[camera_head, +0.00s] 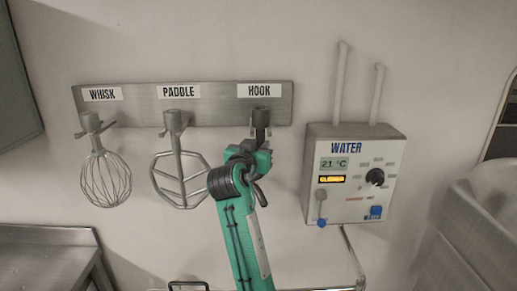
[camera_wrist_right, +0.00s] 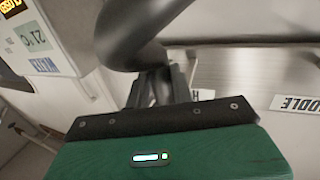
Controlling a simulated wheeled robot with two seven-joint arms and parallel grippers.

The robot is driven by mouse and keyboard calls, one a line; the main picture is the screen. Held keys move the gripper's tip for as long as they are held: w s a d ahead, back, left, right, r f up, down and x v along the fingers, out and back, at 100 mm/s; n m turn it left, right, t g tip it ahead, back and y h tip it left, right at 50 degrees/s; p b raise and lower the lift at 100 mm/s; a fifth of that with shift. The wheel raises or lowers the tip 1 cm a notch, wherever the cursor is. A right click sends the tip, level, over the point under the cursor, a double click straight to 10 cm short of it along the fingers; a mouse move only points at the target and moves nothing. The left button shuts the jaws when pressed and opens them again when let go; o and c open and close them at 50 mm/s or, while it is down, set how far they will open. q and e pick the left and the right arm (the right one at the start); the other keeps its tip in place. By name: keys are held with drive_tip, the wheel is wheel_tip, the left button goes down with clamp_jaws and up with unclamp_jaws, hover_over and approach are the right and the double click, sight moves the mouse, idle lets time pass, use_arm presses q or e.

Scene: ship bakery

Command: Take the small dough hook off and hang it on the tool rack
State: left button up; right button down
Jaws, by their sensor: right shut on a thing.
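The tool rack (camera_head: 215,91) is a metal strip on the wall with labels WHISK, PADDLE and HOOK. My right gripper (camera_head: 259,140) is at the HOOK place, just below its holder (camera_head: 260,116), with my green arm coming up from below. It is shut on the dough hook, whose dark curved metal (camera_wrist_right: 140,40) fills the upper part of the right wrist view. In the head view my gripper and arm hide most of the hook. I cannot tell whether the hook is seated in the holder. My left gripper is not in view.
A whisk (camera_head: 105,177) and a paddle (camera_head: 180,176) hang left of my right arm. A WATER control box (camera_head: 352,200) with two pipes stands close on the right. A metal table (camera_head: 45,262) is at the lower left.

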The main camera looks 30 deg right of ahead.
drive_tip(key=shift+w+d+r, duration=0.1)
drive_tip(key=shift+w+d, duration=0.3)
drive_tip(key=shift+w, duration=0.2)
drive_tip(key=shift+f+b, duration=0.5)
drive_tip(key=shift+b, duration=0.15)
idle(0.5)
